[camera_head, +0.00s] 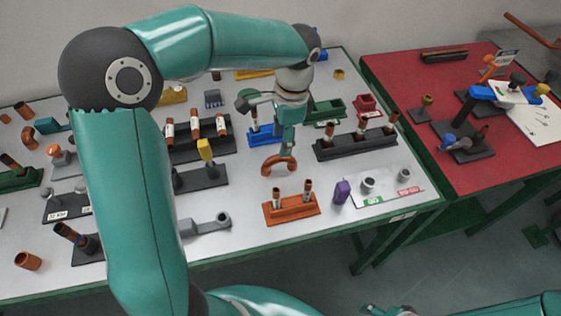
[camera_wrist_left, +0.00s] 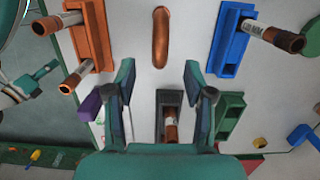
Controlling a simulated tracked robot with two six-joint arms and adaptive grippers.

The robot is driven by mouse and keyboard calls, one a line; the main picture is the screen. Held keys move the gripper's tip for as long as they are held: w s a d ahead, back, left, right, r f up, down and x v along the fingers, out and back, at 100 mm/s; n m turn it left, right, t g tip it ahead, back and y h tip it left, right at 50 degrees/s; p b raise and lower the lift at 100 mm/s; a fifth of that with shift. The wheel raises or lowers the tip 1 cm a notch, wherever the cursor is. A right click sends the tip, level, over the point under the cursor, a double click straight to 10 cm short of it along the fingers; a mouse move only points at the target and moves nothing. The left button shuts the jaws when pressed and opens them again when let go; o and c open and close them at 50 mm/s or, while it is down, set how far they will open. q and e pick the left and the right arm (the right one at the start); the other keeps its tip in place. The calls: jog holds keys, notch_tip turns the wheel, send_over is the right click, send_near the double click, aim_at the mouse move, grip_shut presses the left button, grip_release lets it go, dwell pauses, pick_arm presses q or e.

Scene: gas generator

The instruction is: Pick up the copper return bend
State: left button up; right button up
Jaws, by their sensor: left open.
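The copper return bend (camera_head: 279,162) is a U-shaped copper tube on the grey-white table, behind the orange rack. In the left wrist view the bend (camera_wrist_left: 160,38) shows as an upright copper bar, centred beyond the fingertips. My left gripper (camera_head: 287,146) points down over the bend in the head view. In the left wrist view its two fingers (camera_wrist_left: 160,78) are spread apart with nothing between them, and the bend lies ahead of them, apart from both. Of my right arm only parts show at the bottom edge of the head view, and its jaws cannot be made out.
An orange rack (camera_head: 291,208) with two copper tubes stands in front of the bend. A black rack (camera_head: 355,143) with several tubes stands to the right, a blue holder (camera_head: 262,139) behind. A purple block (camera_head: 342,191) stands near the front edge. A red table (camera_head: 415,78) adjoins at right.

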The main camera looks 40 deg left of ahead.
aim_at(279, 159)
pick_arm(q)
jog(key=f, duration=0.8)
jog(key=shift+s+a+f, duration=0.1)
jog(key=shift+s+a, duration=0.15)
jog(key=shift+a, duration=0.05)
jog(key=shift+c, duration=0.2)
grip_shut()
